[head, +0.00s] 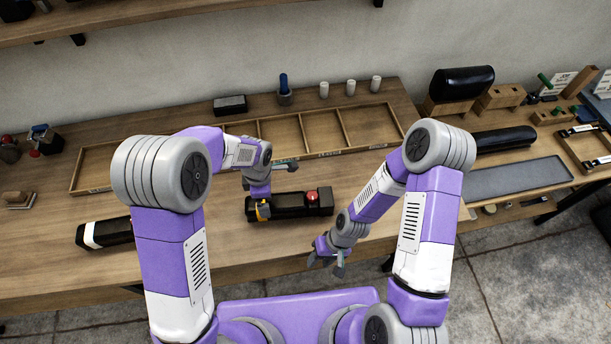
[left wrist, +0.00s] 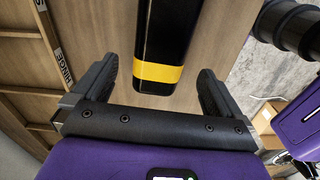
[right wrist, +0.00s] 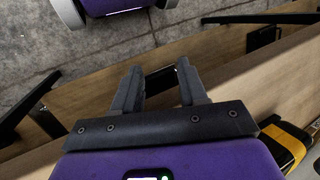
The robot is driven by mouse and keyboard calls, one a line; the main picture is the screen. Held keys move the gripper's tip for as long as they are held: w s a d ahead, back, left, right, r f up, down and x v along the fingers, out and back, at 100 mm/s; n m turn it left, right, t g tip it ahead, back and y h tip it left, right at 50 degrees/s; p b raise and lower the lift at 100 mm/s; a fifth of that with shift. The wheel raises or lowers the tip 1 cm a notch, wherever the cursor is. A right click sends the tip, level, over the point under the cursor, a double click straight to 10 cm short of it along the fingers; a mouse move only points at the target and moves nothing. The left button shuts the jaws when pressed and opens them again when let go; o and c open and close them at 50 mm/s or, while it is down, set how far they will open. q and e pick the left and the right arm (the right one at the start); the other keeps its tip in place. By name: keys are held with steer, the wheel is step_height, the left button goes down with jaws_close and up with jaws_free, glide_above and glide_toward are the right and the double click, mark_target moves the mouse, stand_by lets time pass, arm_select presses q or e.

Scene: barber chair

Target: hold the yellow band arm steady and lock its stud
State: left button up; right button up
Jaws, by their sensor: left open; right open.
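The black arm with the yellow band (head: 290,205) lies on the bench in front of the divided tray. A red round knob (head: 312,196) sits on its right end; I cannot tell whether this is the stud. My left gripper (head: 272,192) is open at the arm's left end. In the left wrist view the yellow band (left wrist: 158,73) shows between the two spread fingers, apart from both. My right gripper (head: 332,262) is open and empty near the bench's front edge. In the right wrist view, part of a yellow and black thing (right wrist: 284,148) shows at lower right.
A black arm with a white band (head: 105,233) lies at left. Behind are the divided tray (head: 255,147), a black block (head: 230,105), a blue-handled tool (head: 284,88) and white pegs (head: 350,88). Bench between the black arms is clear.

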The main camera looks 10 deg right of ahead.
arm_select(q)
steer(key=shift+f, duration=3.8)
arm_select(e)
steer(key=w+r+n+t+h, duration=0.1)
steer(key=w+r+n+h, duration=0.1)
steer(key=w+r+n, duration=0.3)
steer(key=w+r+n+h, duration=0.2)
steer(key=w+r+n, duration=0.4)
steer(key=w+r, duration=0.5)
steer(key=shift+w+a+r+t, duration=0.3)
steer(key=shift+r+t, duration=0.1)
steer(key=shift+r, duration=2.35)
arm_select(q)
steer(key=c, duration=1.5)
